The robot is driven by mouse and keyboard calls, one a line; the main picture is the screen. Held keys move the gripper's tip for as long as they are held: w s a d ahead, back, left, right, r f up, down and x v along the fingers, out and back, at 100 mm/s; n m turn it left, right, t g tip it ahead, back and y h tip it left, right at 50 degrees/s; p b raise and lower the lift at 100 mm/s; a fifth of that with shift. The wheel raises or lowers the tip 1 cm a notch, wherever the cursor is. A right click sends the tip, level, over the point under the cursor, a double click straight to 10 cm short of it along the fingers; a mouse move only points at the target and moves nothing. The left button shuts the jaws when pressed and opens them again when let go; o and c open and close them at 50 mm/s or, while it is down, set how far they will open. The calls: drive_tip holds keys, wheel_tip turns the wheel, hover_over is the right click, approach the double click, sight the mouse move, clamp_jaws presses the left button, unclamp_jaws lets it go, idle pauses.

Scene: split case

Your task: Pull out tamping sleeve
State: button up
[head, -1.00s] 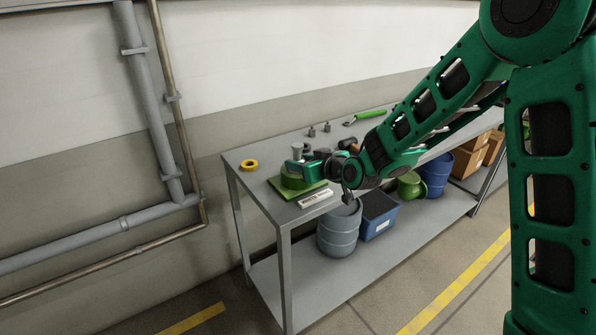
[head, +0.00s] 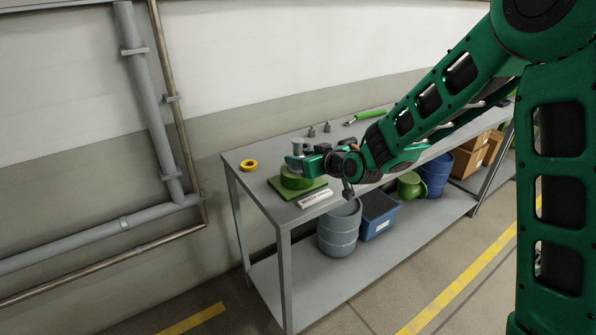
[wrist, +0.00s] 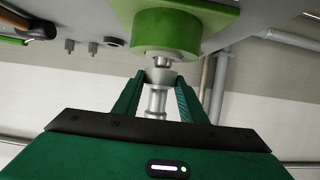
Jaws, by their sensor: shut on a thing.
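The tamping sleeve is a grey metal cylinder with a wider collar (wrist: 160,77); its top also shows in the head view (head: 298,146). It stands upright over a round green housing (head: 297,179) on a flat green plate (head: 279,188), near the bench's left end. My gripper (head: 298,162) comes in from the right, above the housing. In the wrist view its two fingers (wrist: 160,80) are shut on the sleeve from both sides. A narrow shiny section (wrist: 161,62) shows between collar and green housing (wrist: 166,32). How deep it sits inside is hidden.
On the grey bench lie a yellow ring (head: 249,165), a white labelled block (head: 315,199), two small grey pieces (head: 311,131) and a green-handled tool (head: 370,114). Barrels and a blue bin (head: 379,214) stand on the lower shelf. The wall is behind.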

sight(297, 142)
drive_tip(key=shift+r, duration=1.5)
